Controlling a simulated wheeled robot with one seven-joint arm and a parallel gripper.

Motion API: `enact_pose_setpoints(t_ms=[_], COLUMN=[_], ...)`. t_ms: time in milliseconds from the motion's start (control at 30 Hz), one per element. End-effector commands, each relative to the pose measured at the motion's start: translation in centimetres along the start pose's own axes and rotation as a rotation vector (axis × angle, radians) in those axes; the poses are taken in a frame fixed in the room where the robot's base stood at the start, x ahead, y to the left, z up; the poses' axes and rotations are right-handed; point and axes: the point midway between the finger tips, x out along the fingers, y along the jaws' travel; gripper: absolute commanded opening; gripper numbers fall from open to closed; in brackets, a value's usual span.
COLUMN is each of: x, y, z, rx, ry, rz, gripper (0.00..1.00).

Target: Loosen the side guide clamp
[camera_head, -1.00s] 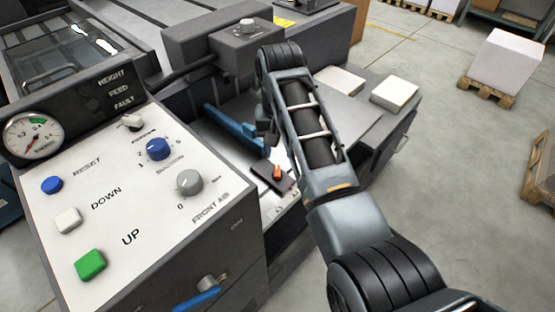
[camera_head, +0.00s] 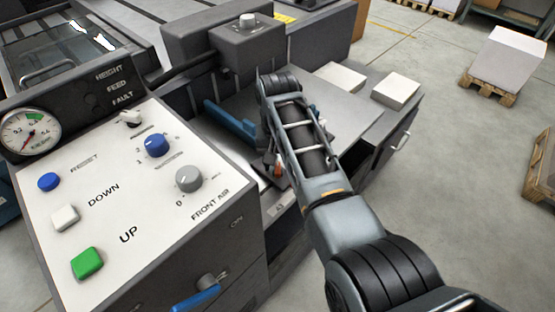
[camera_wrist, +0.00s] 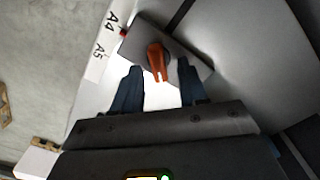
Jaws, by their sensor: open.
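The side guide clamp is an orange lever (camera_wrist: 157,60) on a dark plate (camera_wrist: 140,42), near the top middle of the wrist view. My gripper (camera_wrist: 158,82) is open, with one dark finger to each side of the lever's lower end and a visible gap on both sides. In the head view the orange lever (camera_head: 278,170) shows only in part, because my gripper (camera_head: 270,160) and wrist cover the rest. The blue side guide bar (camera_head: 230,119) lies just to the left of my gripper. I cannot tell the exact height of my fingertips above the plate.
A white size scale (camera_wrist: 105,45) marked A4 and A5 runs beside the plate. The control panel (camera_head: 110,210) with buttons and knobs stands at the left. Paper stacks (camera_head: 395,92) lie on the feed table at the back right.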

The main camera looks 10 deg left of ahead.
Motion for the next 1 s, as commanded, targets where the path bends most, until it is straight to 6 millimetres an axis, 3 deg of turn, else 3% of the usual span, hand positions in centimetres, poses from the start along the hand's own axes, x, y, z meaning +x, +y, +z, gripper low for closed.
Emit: enact_pose_setpoints(t_ms=[67,500,1000], x=[0.0,-0.02,-0.16], y=[0.0,0.0,-0.02], z=[0.0,0.0,-0.02], rx=[0.0,0.0,-0.066], ry=[0.0,0.0,0.0], rz=[0.0,0.0,0.0], gripper=[0.41,0.0,0.0])
